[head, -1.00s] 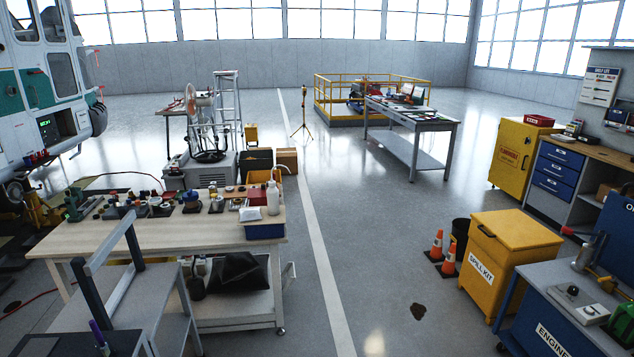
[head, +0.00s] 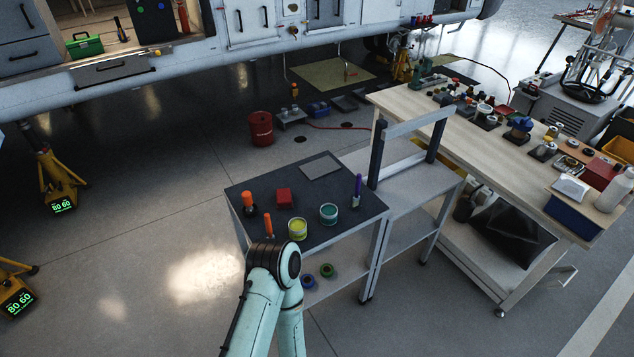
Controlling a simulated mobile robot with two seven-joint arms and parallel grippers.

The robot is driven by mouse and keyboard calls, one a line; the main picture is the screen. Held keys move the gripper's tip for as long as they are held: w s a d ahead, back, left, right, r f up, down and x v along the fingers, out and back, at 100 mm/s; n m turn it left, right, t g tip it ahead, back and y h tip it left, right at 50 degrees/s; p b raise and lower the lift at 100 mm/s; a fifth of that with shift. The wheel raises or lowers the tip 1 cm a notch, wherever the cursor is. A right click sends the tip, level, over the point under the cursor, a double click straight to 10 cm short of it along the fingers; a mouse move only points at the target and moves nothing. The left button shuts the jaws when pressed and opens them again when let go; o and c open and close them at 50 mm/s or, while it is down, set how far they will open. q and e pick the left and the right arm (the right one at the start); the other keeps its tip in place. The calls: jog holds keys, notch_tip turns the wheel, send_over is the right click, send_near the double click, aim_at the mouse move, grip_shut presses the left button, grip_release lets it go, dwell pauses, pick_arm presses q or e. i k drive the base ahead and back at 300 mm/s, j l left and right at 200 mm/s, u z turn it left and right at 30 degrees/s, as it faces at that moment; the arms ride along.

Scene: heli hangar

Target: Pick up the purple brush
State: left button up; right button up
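The purple brush (head: 357,190) stands upright near the right side of the dark-topped cart (head: 300,187), with its purple handle up and a pale lower part at the cart top. Nothing holds it. A bent teal link of my arm with a black joint shows at the bottom centre, in front of the cart's near edge. Neither of my grippers shows in the head view.
Also on the cart are a teal can (head: 328,214), a yellow can (head: 297,229), a red block (head: 284,197), orange-handled tools (head: 248,203) and a grey sheet (head: 320,167). A frame (head: 410,125) rises behind the brush. A cluttered workbench (head: 420,105) stands right.

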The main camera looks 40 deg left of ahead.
aim_at(355, 199)
jog(key=i+l+u, duration=0.1)
jog(key=u, duration=0.35)
jog(key=i+l+u, duration=0.2)
jog(key=u, duration=0.3)
jog(key=i+l+u, duration=0.25)
jog(key=u, duration=0.2)
